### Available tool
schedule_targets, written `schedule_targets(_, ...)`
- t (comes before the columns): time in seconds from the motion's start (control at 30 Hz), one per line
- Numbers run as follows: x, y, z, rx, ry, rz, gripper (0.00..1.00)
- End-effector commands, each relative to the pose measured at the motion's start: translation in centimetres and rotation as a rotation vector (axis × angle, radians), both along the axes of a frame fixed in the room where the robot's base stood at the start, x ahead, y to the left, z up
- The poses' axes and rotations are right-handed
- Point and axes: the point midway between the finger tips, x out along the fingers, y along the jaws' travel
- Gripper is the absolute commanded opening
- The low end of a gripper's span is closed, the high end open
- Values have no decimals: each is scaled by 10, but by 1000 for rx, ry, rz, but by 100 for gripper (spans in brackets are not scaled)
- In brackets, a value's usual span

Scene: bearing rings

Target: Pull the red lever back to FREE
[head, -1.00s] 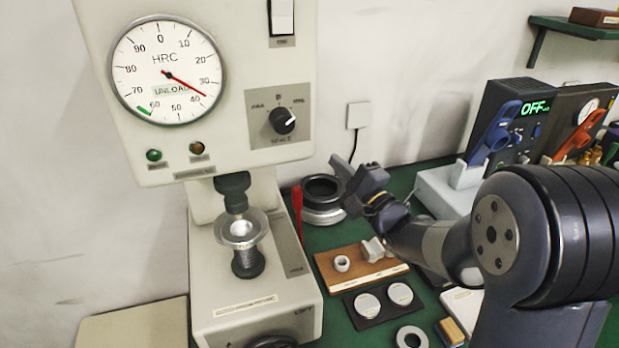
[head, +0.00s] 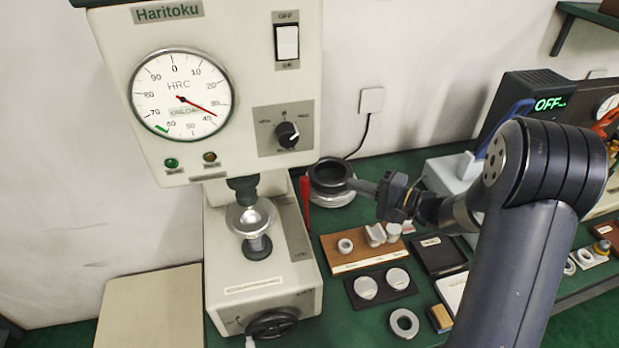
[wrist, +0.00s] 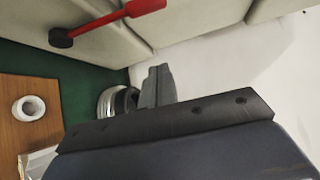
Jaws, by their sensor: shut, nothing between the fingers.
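The red lever (head: 305,191) stands at the right side of the cream hardness tester (head: 262,287), just behind its base. In the wrist view the red lever (wrist: 104,23) runs along the tester's side from a dark round pivot. My gripper (head: 360,186) is to the right of the lever, apart from it, with its fingers pointing left. In the wrist view the fingers (wrist: 157,86) are together and hold nothing. The tester's dial (head: 180,95) has a red needle pointing to the lower right. I cannot read any FREE marking by the lever.
A dark and silver round pot (head: 331,184) stands behind my fingers. A wooden board (head: 340,262) with a ring and small blocks lies below, with a black tray of two discs (head: 352,297) in front. A switch (head: 287,42) and a knob (head: 287,135) are on the tester's face.

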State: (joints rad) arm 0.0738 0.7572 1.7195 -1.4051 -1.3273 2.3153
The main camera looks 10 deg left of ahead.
Motion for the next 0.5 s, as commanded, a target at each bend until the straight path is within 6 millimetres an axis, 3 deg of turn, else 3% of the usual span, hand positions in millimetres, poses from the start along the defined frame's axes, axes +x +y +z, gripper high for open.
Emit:
schedule_targets(0.27,7,20,-1,0,-1,3,0)
schedule_targets(0.5,24,69,-4,0,-1,5,0)
